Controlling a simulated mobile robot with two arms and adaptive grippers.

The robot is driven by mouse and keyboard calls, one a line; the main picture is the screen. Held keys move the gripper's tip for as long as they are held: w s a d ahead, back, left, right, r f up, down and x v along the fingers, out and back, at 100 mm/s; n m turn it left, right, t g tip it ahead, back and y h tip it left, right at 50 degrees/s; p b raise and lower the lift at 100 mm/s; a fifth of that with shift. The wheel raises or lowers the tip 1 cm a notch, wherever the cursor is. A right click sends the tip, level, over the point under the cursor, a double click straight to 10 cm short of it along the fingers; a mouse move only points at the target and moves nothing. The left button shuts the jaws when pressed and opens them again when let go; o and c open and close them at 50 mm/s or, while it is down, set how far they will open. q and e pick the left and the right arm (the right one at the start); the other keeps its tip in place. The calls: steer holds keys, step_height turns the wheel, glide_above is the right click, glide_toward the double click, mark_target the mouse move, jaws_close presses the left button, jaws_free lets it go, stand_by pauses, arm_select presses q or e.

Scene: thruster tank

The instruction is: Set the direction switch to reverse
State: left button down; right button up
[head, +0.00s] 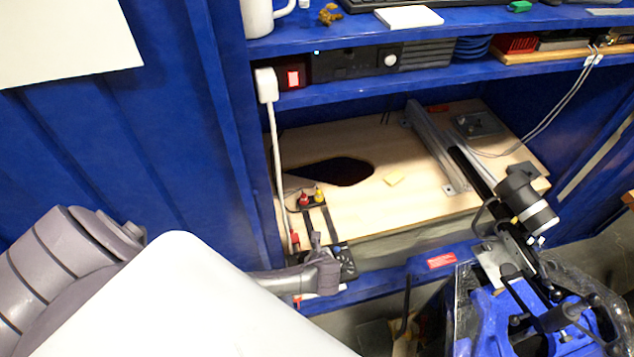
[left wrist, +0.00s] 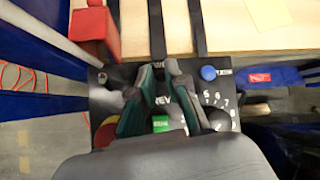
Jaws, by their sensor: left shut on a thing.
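The black control panel (head: 347,266) sits at the front edge of the wooden bench top. In the left wrist view this panel (left wrist: 103,76) carries white "REV" lettering, a green label, a blue button (left wrist: 208,73) and a numbered dial (left wrist: 222,118). My left gripper (head: 318,243) is over the panel. In the left wrist view its fingers (left wrist: 160,72) are close together beside the "REV" lettering, shut on the direction switch. The fingers hide the switch, so I cannot tell its position. My right gripper is not in view.
A red box (left wrist: 92,28) stands at the panel's left, and a partly hidden red and yellow button (left wrist: 105,131) is near my left finger. The wooden bench top (head: 430,205) has a dark opening (head: 338,171). A metal rail (head: 437,147) crosses its right side.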

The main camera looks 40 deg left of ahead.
arm_select(q)
steer(key=shift+s+d+f+t+y+b, duration=0.3)
steer(key=shift+d+f+t+y+b, duration=0.1)
steer(key=shift+t+y+b, duration=0.45)
steer(key=shift+s+d+t+y+b, duration=0.2)
steer(key=shift+t+y+b, duration=0.65)
steer(key=shift+b, duration=0.35)
steer(key=shift+r, duration=0.1)
steer(key=c, duration=1.2)
jaws_free()
steer(key=shift+o, duration=0.2)
steer(key=v, duration=1.2)
